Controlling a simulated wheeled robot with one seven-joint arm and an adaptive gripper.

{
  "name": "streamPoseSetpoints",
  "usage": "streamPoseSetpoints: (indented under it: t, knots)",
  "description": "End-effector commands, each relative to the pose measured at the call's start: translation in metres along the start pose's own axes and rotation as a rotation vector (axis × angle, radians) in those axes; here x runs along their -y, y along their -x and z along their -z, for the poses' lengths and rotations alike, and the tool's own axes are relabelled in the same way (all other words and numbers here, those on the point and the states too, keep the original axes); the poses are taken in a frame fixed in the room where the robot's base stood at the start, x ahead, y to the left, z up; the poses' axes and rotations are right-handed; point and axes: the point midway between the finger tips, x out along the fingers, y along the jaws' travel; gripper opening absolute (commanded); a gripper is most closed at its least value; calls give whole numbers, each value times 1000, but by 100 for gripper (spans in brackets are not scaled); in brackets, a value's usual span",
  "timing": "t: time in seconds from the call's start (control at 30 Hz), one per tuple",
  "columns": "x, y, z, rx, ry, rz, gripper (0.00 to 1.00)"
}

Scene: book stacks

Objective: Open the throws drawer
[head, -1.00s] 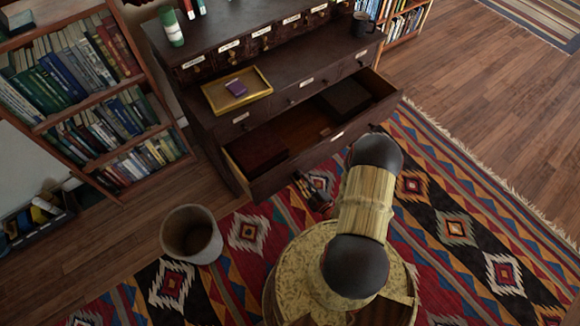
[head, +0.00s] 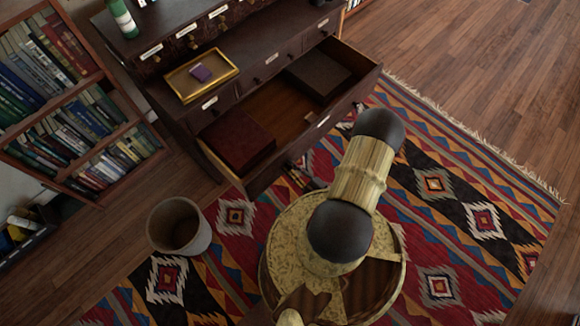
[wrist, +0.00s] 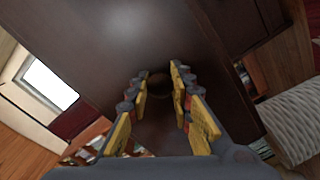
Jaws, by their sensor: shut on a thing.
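The large lower drawer (head: 290,158) of the dark chest stands well open in the head view. A pale label (head: 323,121) is on its front, too small to read. Inside lie a dark red box (head: 236,141) and a dark brown box (head: 318,76), with bare floor between them. My gripper (head: 302,176) is low at the outside of the drawer front, partly hidden by my arm. In the wrist view, my gripper (wrist: 160,82) has its yellow-padded fingers around a dark round knob (wrist: 158,92) on the dark drawer front (wrist: 100,45).
A yellow tray (head: 235,70) with a small purple item sits on the chest. A bookcase (head: 75,130) is at left. The patterned rug (head: 440,220) at right is clear.

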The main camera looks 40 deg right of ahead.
Motion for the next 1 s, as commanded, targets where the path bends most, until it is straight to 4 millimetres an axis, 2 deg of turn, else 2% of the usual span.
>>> streamPoseSetpoints:
  t: [0.1, 0.13, 0.43, 0.77, 1.0]
  knots:
    - [2, 0, 0, 2, -2, 3, 0]
    - [2, 0, 0, 2, -2, 3, 23]
    - [1, 0, 0, 1, -1, 2, 40]
    - [0, 0, 0, 1, 0, 1, 41]
    - [-14, -1, 9, 0, 0, 1, 41]
